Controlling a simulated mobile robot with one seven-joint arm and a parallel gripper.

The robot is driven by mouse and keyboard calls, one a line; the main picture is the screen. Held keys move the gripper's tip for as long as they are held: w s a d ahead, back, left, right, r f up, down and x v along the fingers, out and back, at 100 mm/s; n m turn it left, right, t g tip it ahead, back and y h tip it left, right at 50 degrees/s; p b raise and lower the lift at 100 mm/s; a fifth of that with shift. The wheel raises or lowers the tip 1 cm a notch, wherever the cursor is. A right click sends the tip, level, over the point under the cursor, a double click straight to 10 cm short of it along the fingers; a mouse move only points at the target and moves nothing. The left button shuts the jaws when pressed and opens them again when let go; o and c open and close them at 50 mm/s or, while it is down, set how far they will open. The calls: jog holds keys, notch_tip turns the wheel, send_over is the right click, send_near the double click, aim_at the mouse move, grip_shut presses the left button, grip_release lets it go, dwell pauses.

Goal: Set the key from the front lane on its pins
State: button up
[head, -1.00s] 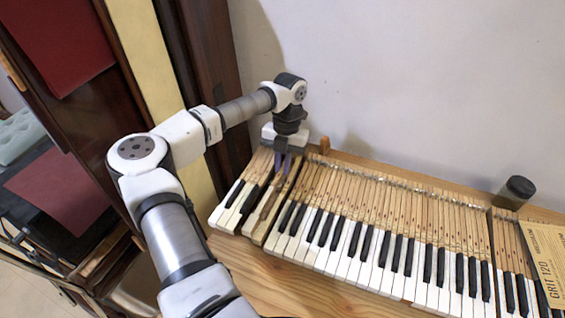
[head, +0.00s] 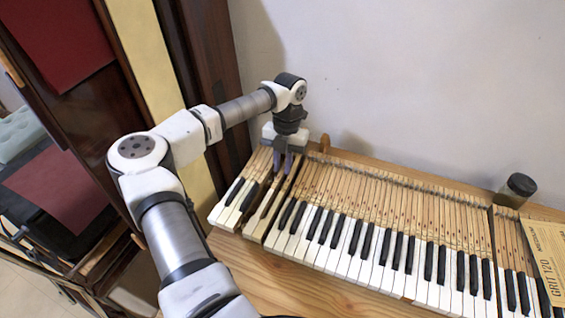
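The row of piano keys (head: 385,235) lies on a wooden frame on the bench. Near its left end, a long wooden key with a pale front (head: 256,228) lies between the left group of keys (head: 231,208) and the long row, with dark gaps beside its wooden shank. My gripper (head: 283,170) points down over the back part of this key, its two dark fingers at the wood. The fingers stand slightly apart. I cannot tell whether they press on the key or stand clear of it. The pins under the key are hidden.
A dark-lidded jar (head: 515,190) stands behind the keys at the right. A sandpaper sheet marked GRIT 120 (head: 548,260) lies at the right edge. The bench front (head: 310,290) is bare.

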dwell(0.5)
jog(key=shift+s+p+v, duration=0.2)
jog(key=shift+p+v, duration=0.45)
jog(key=shift+v, duration=0.4)
jog(key=shift+a+r, duration=0.1)
jog(key=o, duration=0.6)
jog(key=shift+c, duration=0.2)
jog(key=shift+s+a+p+v, duration=0.15)
jog(key=shift+p+v, duration=0.3)
jog(key=shift+v, duration=0.35)
jog(key=shift+s+p+v, duration=0.2)
jog(key=shift+p+v, duration=0.25)
jog(key=shift+v, duration=0.35)
jog(key=shift+s+a+p+v, duration=0.15)
jog(key=shift+p+v, duration=0.3)
jog(key=shift+v, duration=0.35)
jog(key=shift+d+r, duration=0.1)
